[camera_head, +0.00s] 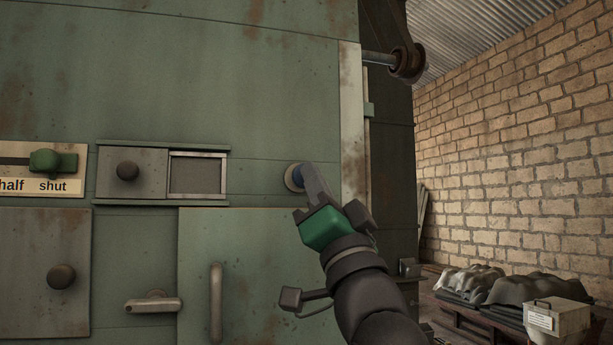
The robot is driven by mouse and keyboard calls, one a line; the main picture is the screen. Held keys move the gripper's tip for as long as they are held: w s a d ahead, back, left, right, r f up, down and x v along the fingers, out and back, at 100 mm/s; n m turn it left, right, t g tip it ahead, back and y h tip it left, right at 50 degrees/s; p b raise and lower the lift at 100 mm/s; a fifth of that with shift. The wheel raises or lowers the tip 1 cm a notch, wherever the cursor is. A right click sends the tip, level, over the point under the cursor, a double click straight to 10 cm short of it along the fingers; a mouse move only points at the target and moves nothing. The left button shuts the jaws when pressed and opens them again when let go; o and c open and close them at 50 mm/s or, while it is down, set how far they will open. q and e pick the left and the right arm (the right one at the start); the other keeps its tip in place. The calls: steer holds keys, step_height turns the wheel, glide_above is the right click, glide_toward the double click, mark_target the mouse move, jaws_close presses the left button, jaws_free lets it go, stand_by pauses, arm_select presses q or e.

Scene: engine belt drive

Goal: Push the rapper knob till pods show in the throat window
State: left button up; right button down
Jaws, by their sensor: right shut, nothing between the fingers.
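The throat window (198,175), a small framed opening, is left of the knob and shows an even grey-brown face with no pods visible. A sliding cover with a dark knob (127,171) is beside the window. My left gripper is out of view.
A green slider (46,162) stands near the "shut" label at far left. A lever handle (152,303) and an upright bar handle (216,302) stick out below. A pulley (407,63) is at upper right. A low bench with sacks (525,290) and a pale box (557,322) stands by the brick wall.

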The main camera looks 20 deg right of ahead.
steer(key=shift+w+p, duration=0.55)
steer(key=shift+w, duration=0.65)
stand_by(1.5)
steer(key=s+b, duration=0.2)
steer(key=shift+s+f+b, duration=0.1)
steer(key=shift+s+b, duration=0.25)
steer(key=shift+b, duration=0.05)
stand_by(0.4)
steer(key=shift+s, duration=0.15)
